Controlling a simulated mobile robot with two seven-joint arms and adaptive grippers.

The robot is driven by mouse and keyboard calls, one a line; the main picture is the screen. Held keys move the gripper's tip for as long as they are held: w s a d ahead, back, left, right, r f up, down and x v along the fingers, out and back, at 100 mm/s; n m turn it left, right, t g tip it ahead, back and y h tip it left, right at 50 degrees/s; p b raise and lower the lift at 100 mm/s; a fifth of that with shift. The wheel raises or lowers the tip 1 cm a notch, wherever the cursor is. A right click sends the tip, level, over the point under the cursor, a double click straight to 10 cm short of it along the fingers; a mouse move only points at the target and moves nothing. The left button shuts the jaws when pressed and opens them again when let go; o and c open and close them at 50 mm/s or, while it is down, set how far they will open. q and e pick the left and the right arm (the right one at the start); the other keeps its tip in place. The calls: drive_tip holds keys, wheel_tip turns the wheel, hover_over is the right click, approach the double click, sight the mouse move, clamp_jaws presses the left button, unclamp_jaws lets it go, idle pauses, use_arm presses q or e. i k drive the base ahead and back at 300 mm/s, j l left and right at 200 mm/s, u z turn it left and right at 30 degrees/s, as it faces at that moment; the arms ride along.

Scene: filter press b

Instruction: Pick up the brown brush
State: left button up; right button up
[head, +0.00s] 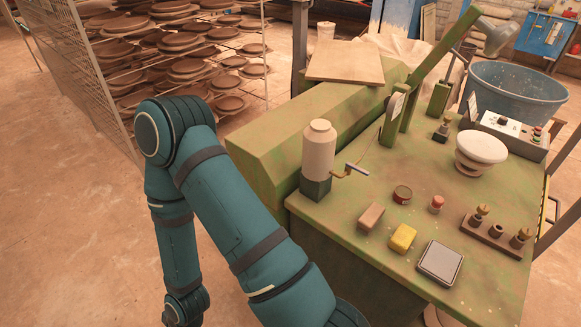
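A small brown block (371,217), which may be the brown brush, lies near the left front edge of the green bench top (345,225). No bristles can be made out on it at this size. It sits just left of a yellow block (403,237). One of my teal arms rises from the bottom, bends at the upper left and hangs down beside the bench. Its gripper is out of frame below. My other arm and its gripper do not show.
A grey square pad (440,262), a round tin (402,194), a red-capped piece (436,204) and a pale cylinder with a crank (319,150) stand close by. A white bowl (481,150), a wooden holder (496,236) and a blue-grey tub (515,97) are farther right.

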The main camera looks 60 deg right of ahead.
sight(369, 220)
drive_tip(key=i+z, duration=0.1)
drive_tip(key=z, duration=0.35)
drive_tip(key=i+z, duration=0.1)
drive_tip(key=z, duration=0.4)
drive_tip(key=i+j+z, duration=0.1)
drive_tip(key=z, duration=0.35)
